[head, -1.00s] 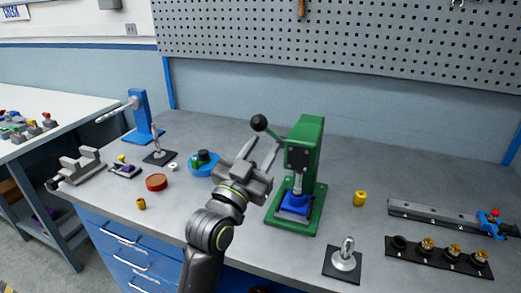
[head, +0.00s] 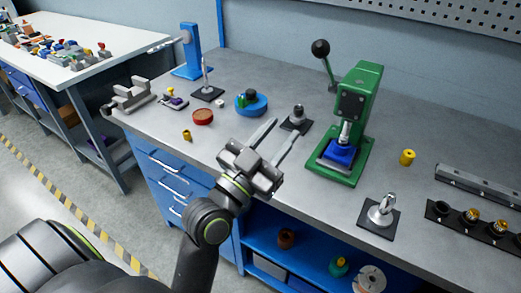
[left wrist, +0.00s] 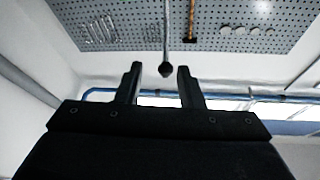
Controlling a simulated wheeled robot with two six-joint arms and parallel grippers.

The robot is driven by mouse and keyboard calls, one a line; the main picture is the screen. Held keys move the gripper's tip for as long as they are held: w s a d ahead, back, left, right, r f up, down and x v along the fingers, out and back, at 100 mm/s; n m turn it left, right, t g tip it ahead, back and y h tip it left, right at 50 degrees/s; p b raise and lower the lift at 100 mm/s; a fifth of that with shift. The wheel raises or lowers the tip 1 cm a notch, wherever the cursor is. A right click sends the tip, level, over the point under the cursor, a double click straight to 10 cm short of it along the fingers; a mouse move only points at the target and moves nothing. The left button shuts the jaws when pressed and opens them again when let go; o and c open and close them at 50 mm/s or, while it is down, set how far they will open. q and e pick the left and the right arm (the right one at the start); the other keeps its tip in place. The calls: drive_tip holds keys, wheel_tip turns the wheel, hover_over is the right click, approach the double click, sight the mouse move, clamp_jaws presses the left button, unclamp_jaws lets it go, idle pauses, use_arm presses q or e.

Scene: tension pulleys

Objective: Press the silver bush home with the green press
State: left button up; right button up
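The green press (head: 366,95) stands on the bench at the right of centre in the head view. Its lever, with a black ball knob (head: 320,47), is raised and leans left. A blue holder (head: 340,154) sits on the press base under the silver ram (head: 345,131). I cannot make out the silver bush separately there. My left gripper (head: 286,134) is open and empty, left of the press and apart from the lever. In the left wrist view its fingers (left wrist: 158,85) are spread with nothing between them. My right gripper is not in view.
A grey post on a black pad (head: 297,118) stands between gripper and press. A silver ringed piece (head: 382,210) is in front of the press, a yellow cylinder (head: 407,157) right. A blue dish (head: 251,106) and red dish (head: 203,117) lie left.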

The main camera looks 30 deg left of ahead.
use_arm(q)
drive_tip(key=p+v, duration=0.2)
drive_tip(key=v, duration=0.3)
idle(0.8)
